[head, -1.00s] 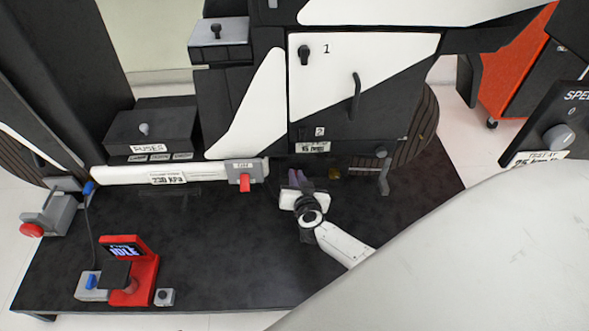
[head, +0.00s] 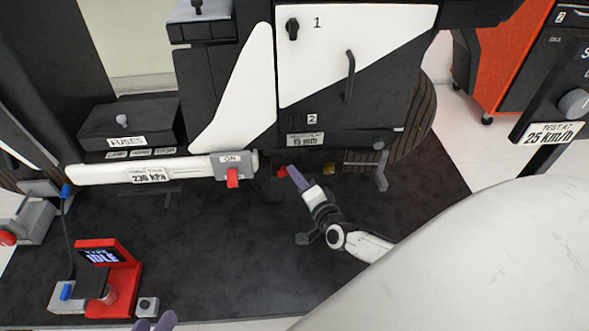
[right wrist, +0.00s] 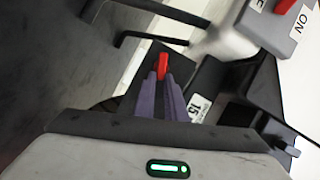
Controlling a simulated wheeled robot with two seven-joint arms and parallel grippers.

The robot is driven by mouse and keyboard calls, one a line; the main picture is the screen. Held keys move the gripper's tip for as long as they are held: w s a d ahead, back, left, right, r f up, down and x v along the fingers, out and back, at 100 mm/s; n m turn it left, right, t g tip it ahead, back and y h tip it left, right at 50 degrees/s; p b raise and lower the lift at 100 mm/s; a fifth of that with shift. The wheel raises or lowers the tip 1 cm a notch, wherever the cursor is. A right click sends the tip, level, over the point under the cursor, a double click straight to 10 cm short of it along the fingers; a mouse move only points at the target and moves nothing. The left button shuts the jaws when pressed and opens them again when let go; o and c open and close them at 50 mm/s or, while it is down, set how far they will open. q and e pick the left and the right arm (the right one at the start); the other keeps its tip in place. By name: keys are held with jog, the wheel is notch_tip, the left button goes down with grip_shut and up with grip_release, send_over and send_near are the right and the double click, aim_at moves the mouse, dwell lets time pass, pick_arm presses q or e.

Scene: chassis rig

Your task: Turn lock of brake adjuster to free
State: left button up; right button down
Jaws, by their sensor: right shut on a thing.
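A small red lever (head: 283,171), which I take for the brake adjuster's lock, sits low under the black panel with the "15 mm" label (head: 305,139). My right gripper (head: 292,174) reaches it from the lower right. In the right wrist view the purple fingers (right wrist: 163,84) are shut on the red lever (right wrist: 163,65), whose tip sticks out beyond them. The lever's base is hidden.
A brass-coloured knob (head: 328,168) and a grey pedal-like bracket (head: 381,172) are just right of the right gripper. A red switch (head: 232,177) under an "ON" label is to the left. A red stand reading "IDLE" (head: 108,275) is at lower left. The dark mat between is clear.

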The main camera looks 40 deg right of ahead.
pick_arm(q)
jog(key=shift+r, duration=0.1)
pick_arm(e)
jog(key=shift+s+d+f+m+t, duration=0.1)
jog(key=shift+f+m+t, duration=0.3)
jog(key=shift+m, duration=0.5)
jog(key=shift+f+m+t, duration=0.25)
jog(key=shift+m+t, duration=0.15)
jog(key=shift+m, duration=0.5)
jog(key=c, duration=1.8)
grip_release()
